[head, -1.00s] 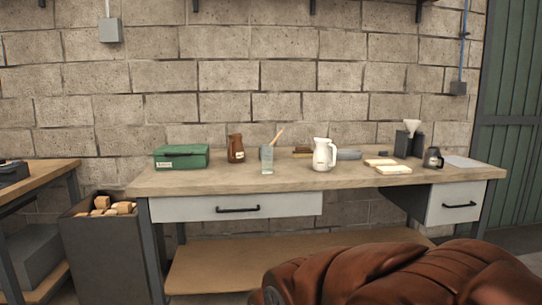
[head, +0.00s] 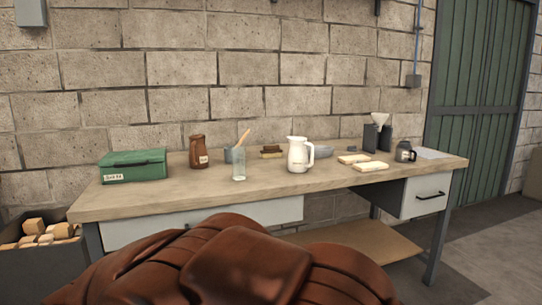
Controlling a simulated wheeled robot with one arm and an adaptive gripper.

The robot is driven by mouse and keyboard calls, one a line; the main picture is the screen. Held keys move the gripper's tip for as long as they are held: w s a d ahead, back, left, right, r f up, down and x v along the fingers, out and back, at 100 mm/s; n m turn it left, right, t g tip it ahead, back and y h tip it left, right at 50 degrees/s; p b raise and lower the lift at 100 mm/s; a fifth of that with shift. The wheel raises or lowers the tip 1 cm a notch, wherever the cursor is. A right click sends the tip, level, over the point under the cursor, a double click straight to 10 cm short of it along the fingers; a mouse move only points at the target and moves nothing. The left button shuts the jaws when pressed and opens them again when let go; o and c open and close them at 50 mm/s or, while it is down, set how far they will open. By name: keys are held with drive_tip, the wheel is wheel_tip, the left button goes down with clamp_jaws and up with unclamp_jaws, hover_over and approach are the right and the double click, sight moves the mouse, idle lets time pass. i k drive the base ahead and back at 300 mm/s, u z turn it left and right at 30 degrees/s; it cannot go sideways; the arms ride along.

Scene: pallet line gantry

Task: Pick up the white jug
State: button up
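The white jug (head: 298,155) stands upright on the wooden workbench (head: 137,199), near its middle, with its handle to the right. My gripper is not in view.
A brown jug (head: 198,152) and a green box (head: 134,166) stand left on the bench. Pale blocks (head: 371,166), a small dark pot (head: 404,152) and a dark holder with a white funnel (head: 379,121) are on the right. A brown leather-like shape (head: 240,262) fills the lower foreground before the bench. A bin of wood pieces (head: 40,262) stands at left.

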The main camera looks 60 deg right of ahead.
sight(297, 158)
drive_tip(key=z, duration=0.25)
drive_tip(key=i, duration=0.8)
drive_tip(key=z, duration=1.2)
drive_tip(key=i, duration=0.55)
drive_tip(key=z, duration=0.6)
